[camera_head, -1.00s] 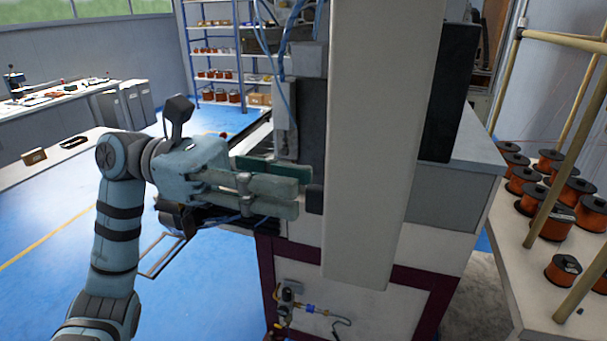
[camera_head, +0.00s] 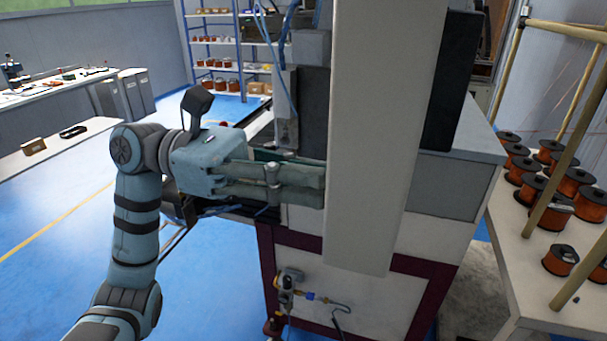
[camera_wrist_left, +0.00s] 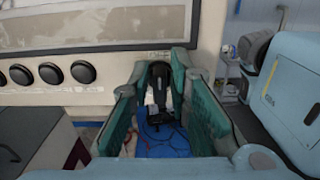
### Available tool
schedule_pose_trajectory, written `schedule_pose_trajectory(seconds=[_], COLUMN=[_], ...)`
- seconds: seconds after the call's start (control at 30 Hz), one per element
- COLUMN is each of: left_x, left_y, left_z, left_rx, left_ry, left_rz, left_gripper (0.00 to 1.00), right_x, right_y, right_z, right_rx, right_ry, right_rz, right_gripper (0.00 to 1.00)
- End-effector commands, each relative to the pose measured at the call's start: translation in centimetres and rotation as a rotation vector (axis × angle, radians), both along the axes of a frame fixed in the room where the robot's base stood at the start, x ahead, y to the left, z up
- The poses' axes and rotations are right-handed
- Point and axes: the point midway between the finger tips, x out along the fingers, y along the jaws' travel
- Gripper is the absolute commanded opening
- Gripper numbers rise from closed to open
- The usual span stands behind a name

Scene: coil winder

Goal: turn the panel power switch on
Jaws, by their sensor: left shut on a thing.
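The panel power switch (camera_wrist_left: 159,76) is a black part on the lower right of a pale panel (camera_wrist_left: 118,62) in the left wrist view. It sits between the green finger pads of my left gripper (camera_wrist_left: 160,80), which is shut on it. In the head view my left gripper (camera_head: 322,186) reaches right, its fingertips at the left edge of a tall white housing (camera_head: 375,130). The switch is hidden in the head view. My right gripper is in neither view.
Several round black knobs (camera_wrist_left: 82,72) line the panel beside the switch, under a wide screen (camera_wrist_left: 95,25). A machine cabinet (camera_head: 440,190) stands behind the housing. Copper spools (camera_head: 561,260) sit on a table at the right. Blue floor (camera_head: 70,270) is open at the left.

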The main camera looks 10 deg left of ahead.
Motion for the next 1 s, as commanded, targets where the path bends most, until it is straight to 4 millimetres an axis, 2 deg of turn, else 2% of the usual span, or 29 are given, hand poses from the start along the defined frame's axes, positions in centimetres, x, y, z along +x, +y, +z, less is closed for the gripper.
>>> schedule_pose_trajectory(seconds=[0.37, 1.0], left_x=[-0.2, -0.9], left_y=[0.0, 0.0], left_z=[-0.4, -0.8], left_rx=[-0.015, -0.052], left_ry=[-0.202, -0.801], left_rz=[0.001, -0.001], left_gripper=[0.0, 0.0], right_x=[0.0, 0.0], right_y=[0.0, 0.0], right_z=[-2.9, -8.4], right_rx=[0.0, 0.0], right_ry=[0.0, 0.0], right_rz=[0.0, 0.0], right_gripper=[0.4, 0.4])
